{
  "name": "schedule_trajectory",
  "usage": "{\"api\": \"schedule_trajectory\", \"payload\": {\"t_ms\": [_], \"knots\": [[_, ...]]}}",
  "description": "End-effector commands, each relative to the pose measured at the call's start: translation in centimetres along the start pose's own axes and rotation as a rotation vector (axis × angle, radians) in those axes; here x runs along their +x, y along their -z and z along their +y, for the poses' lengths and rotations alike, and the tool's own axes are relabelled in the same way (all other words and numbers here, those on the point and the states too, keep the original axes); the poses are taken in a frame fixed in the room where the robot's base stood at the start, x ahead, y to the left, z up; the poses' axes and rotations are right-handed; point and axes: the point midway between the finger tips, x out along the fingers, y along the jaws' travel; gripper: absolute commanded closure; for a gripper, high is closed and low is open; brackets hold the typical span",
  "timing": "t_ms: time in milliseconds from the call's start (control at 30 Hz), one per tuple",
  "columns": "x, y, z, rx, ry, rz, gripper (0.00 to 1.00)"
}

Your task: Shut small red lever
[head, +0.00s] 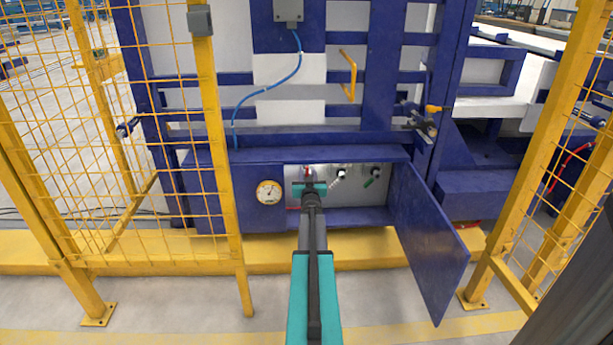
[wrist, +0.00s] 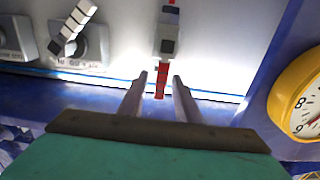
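The small red lever (wrist: 160,82) shows in the wrist view, hanging from a grey fitting on the white panel. Its red end appears between the two fingertips of my gripper (wrist: 161,78). The fingers are apart, with a gap on each side of the lever; whether they reach around it in depth I cannot tell. In the head view my gripper (head: 310,188) is inside the open blue cabinet, at the left part of the white panel. It covers most of the red lever there; only a small bit of red shows above it.
A round gauge (head: 269,192) is left of the opening. The blue cabinet door (head: 430,240) stands open on the right. Yellow fence posts (head: 218,140) flank the area.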

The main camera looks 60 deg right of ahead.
Motion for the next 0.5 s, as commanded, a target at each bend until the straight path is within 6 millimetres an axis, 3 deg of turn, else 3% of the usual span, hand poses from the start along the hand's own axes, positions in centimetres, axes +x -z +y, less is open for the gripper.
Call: {"api": "schedule_trajectory", "payload": {"t_ms": [467, 500], "knots": [[0.71, 0.00, 0.08, 0.000, -0.001, -0.001, 0.70], [0.70, 0.00, 0.08, 0.000, -0.001, -0.001, 0.73]]}}
